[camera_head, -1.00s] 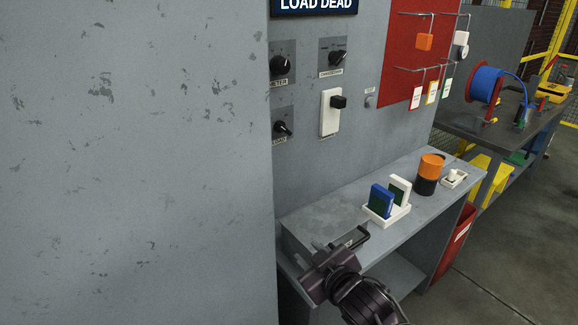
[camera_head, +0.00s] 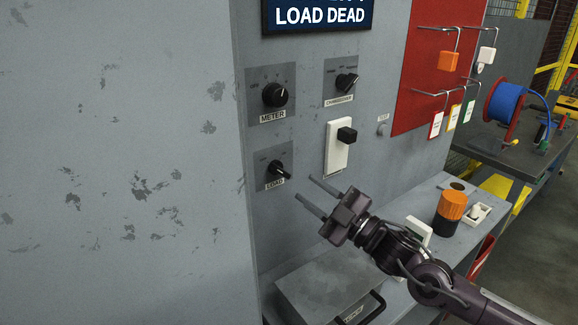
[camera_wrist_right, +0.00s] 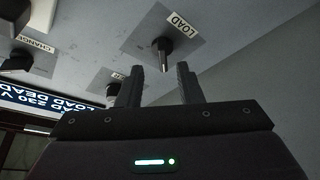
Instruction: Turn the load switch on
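The load switch (camera_head: 278,170) is a black rotary knob on a grey plate labelled LOAD, low on the grey panel. Its pointer slants down to the right in the head view. It also shows in the right wrist view (camera_wrist_right: 163,47), beyond the fingertips. My right gripper (camera_head: 304,187) is open and empty, its two fingers pointing at the panel just right of and below the knob. In the wrist view the fingers (camera_wrist_right: 160,72) stand apart, with the knob roughly between them but farther off, not touching. My left gripper is not in view.
The METER knob (camera_head: 274,95) is above, the CHANGEOVER knob (camera_head: 346,82) upper right, and a white switch with a black lever (camera_head: 339,143) to the right. A sign (camera_head: 318,16) reads LOAD DEAD. Below are a grey box (camera_head: 325,280) and an orange-black cylinder (camera_head: 451,207).

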